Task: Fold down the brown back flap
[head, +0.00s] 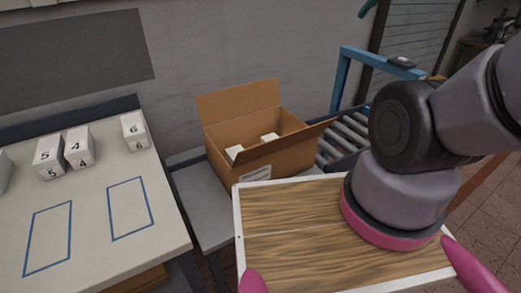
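A brown cardboard box (285,160) stands open on a grey surface in the middle of the head view. Its back flap (238,101) stands up along the far edge, leaning slightly back toward the wall. Another flap (300,137) along the near side is seen almost edge-on and sticks out to the right. Two white items (234,152) show inside; the rest of the inside is hidden by the near side. My arm rises at the right and leaves the picture, and my gripper is out of view.
A pale table (90,215) at the left carries numbered white blocks (80,147) and blue outlines. A roller conveyor (345,135) with a blue frame (338,80) lies right of the box. A grey wall (190,45) stands close behind the box.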

